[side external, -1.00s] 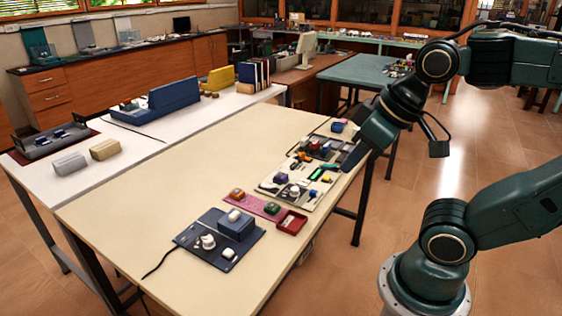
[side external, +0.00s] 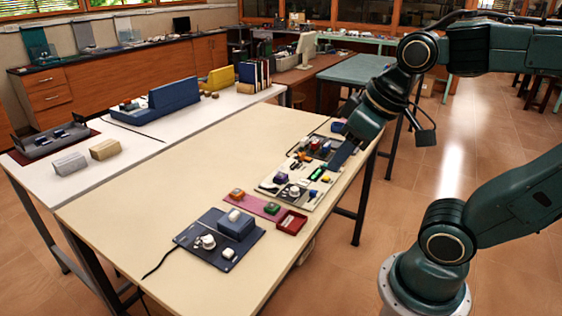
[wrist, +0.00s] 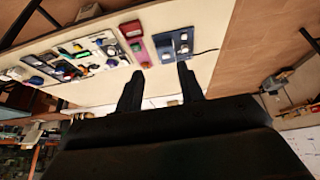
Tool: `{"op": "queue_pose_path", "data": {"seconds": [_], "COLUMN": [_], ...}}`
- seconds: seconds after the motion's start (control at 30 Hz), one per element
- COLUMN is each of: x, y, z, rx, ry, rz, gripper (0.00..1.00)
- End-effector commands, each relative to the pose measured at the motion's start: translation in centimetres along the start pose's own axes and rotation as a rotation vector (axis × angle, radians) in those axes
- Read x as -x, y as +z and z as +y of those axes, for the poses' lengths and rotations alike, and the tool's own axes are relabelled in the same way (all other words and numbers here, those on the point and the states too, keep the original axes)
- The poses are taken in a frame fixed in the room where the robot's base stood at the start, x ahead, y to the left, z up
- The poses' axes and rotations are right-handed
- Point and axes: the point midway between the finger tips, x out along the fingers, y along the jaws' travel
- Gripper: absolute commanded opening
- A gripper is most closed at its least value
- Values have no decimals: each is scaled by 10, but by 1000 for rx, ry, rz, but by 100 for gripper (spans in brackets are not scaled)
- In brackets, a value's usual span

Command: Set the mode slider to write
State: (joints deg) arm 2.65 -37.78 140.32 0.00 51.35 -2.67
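I cannot make out the mode slider or any "write" label at this size. A pale panel (side external: 305,203) carries several small coloured controls, among them a green one (side external: 316,172); it also shows in the wrist view (wrist: 95,50). A dark panel (side external: 190,236) at the table's near end bears a blue-grey box (side external: 235,225) and white knobs; it also shows in the wrist view (wrist: 174,46). My gripper (side external: 340,156) is above the far part of the pale panel in the side view. In the wrist view my gripper (wrist: 158,74) has its two fingers apart, with nothing between them.
The left part of the cream table (side external: 150,205) is clear. A white table (side external: 140,150) with a blue block (side external: 174,97) adjoins it.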

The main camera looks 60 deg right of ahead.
Motion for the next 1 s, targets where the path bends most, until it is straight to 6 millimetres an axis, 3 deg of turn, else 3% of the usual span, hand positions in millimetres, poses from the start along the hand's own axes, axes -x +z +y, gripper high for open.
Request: {"op": "queue_pose_path", "data": {"seconds": [0.27, 0.6, 1.0], "x": [-20, -58, -121], "y": [-38, -77, -100], "z": [26, 73, 143], "rx": [3, 9, 8], "ry": [33, 53, 43], "rz": [-85, -190, -311], "gripper": [38, 38, 38]}}
